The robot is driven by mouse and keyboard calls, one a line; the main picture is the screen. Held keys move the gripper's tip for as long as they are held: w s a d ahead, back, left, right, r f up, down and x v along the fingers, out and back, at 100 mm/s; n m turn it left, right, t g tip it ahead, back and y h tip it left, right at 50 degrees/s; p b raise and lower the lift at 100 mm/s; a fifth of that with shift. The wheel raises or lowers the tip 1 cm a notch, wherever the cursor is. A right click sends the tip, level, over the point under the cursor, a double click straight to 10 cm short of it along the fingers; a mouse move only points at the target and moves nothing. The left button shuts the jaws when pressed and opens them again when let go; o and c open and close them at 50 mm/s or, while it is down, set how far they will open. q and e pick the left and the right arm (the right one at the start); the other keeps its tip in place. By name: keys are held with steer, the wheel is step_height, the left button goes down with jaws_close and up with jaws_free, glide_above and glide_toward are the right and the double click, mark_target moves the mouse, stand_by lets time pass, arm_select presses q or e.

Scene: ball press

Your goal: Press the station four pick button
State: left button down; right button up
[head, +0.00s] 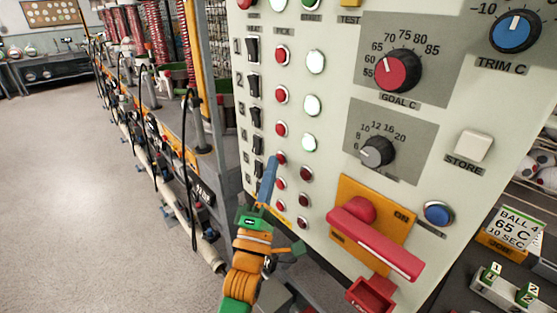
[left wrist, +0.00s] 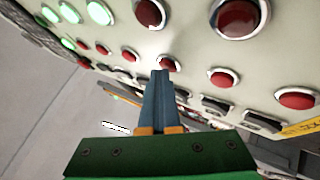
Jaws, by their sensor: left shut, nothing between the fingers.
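The station four pick button (head: 281,158) is a red round button in the pick column of the pale panel, fourth from the top. It also shows in the left wrist view (left wrist: 168,63), straight ahead of my fingertips. My left gripper (head: 273,161) is shut and empty, its blue fingers pointing up at that button. In the left wrist view the shut fingertips (left wrist: 160,73) overlap the button's lower edge; I cannot tell whether they touch it. The station four lamp (head: 306,173) is dark red. My right gripper is not in view.
Lamps in rows one to three, such as the third (head: 309,142), glow green. Black switches (head: 256,116) line the left. A red lever (head: 376,243) sticks out at lower right, near a blue button (head: 438,213). Open floor (head: 90,200) lies left.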

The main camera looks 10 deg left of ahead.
arm_select(q)
steer(key=shift+d+r+y, duration=0.1)
steer(key=shift+r+y, duration=0.2)
steer(key=shift+s+a+f+p, duration=0.1)
steer(key=shift+s+a+p, duration=0.35)
steer(key=shift+s+p, duration=0.1)
steer(key=s+a+p, duration=0.1)
steer(key=s, duration=0.1)
steer(key=s+a+p, duration=0.1)
steer(key=s+a, duration=0.1)
stand_by(0.6)
stand_by(0.4)
